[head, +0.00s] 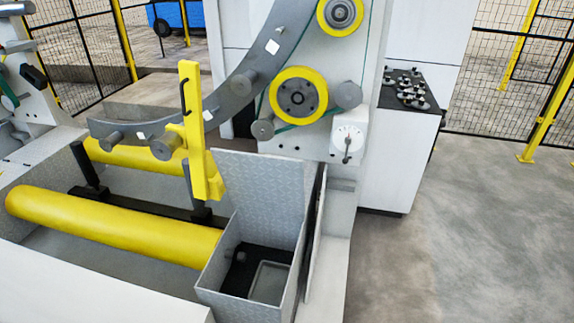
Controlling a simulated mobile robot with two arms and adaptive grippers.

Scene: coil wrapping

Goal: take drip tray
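A shallow grey rectangular tray (270,282), which looks like the drip tray, lies in the dark bottom of an open metal box (221,263) at the lower middle. The near wall of the box may hide part of the tray's front edge. The patterned lid (262,190) of the box stands upright behind the opening. A small dark object (240,257) is beside the tray on its left; I cannot tell what it is. Neither of my grippers is in view.
Yellow rollers (115,222) lie left of the box. A yellow upright post (191,130) stands just behind it, beside a curved grey arm (235,88). A white cabinet (400,150) with small parts on top stands at the right. The floor at right is clear.

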